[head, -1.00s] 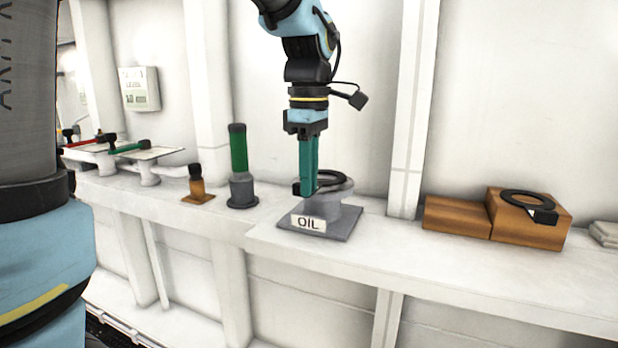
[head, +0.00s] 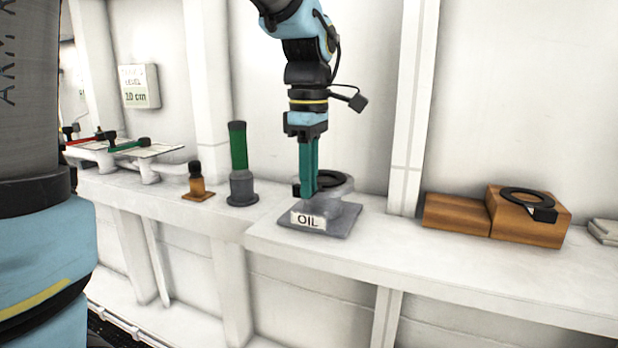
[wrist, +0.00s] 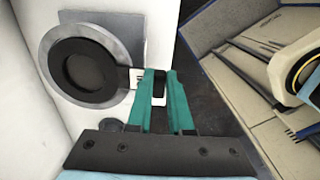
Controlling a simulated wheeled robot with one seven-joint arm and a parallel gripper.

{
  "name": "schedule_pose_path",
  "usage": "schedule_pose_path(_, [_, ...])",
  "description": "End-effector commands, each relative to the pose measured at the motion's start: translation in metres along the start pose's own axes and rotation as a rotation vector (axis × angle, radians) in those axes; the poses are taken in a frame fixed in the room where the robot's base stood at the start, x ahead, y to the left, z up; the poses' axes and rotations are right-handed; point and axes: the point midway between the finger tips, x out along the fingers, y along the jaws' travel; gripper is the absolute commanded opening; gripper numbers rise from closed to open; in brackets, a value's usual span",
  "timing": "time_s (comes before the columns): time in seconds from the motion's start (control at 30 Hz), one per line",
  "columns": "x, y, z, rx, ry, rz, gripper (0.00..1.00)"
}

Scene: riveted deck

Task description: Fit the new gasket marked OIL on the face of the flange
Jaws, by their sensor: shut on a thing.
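My gripper (head: 308,196) is shut on the tab of a black ring gasket (head: 331,178). The gasket also shows in the wrist view (wrist: 58,52), with a pale patch near its tab, but no marking on it can be read. It lies over the round grey face of the flange (head: 348,191), whose grey rim (wrist: 42,58) shows around part of the ring in the wrist view. I cannot tell whether ring and face touch. The flange's base plate carries a white plate reading OIL (head: 308,220). My fingers hide part of the gasket and flange.
Another black gasket (head: 513,196) lies on a wooden block (head: 540,230) to the right, beside a lower block (head: 457,214). The shelf is clear between flange and blocks.

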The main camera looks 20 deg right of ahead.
Motion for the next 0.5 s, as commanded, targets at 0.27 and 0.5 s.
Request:
schedule_pose_path(0.27, [0.0002, 0.0, 0.0, 0.0, 0.0, 0.0, 0.29])
schedule_pose_path(0.5, [0.0003, -0.0001, 0.0, 0.0, 0.0, 0.0, 0.54])
